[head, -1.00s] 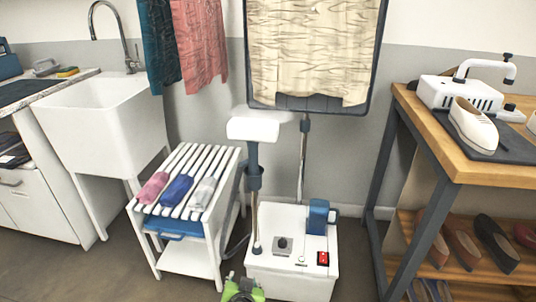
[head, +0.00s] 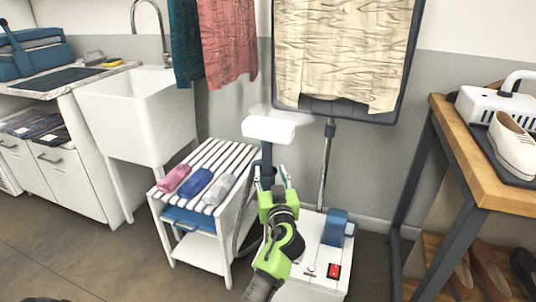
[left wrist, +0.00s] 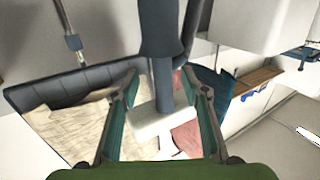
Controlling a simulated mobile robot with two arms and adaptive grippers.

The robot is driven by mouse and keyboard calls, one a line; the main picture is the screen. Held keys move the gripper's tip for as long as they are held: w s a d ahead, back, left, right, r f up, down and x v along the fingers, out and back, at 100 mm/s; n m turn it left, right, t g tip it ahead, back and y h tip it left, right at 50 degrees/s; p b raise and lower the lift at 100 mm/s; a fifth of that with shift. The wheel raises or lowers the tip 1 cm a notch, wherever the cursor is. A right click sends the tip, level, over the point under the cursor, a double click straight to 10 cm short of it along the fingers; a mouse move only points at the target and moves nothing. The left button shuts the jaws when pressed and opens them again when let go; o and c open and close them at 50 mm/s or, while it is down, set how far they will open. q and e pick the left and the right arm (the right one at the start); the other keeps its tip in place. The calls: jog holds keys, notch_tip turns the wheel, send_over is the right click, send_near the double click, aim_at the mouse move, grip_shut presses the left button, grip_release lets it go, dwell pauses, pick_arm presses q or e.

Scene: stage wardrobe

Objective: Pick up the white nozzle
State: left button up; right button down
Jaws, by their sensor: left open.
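The white nozzle (head: 268,129) is a wide block on top of a dark upright handle (head: 267,160), above the white steamer base (head: 318,255). My left gripper (head: 273,180) is green, open and empty, just below the nozzle and in front of the handle. In the left wrist view the nozzle (left wrist: 165,124) shows between the two open fingers (left wrist: 160,74), with the dark handle (left wrist: 162,30) running down to it. I cannot tell how deep the handle sits between the fingers. My right gripper is not in view.
A white slatted rack (head: 227,163) with several rolled cloths stands close on the left. A framed board with cream cloth (head: 345,50) hangs behind on a pole (head: 327,165). A wooden workbench (head: 478,165) is on the right, a white sink (head: 135,105) on the left.

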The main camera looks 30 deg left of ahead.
aim_at(268, 165)
pick_arm(q)
jog(key=x, duration=0.5)
jog(key=shift+w+a+r, duration=0.1)
jog(key=shift+w+a, duration=0.1)
jog(key=shift+a, duration=0.15)
grip_shut()
jog(key=shift+r, duration=0.15)
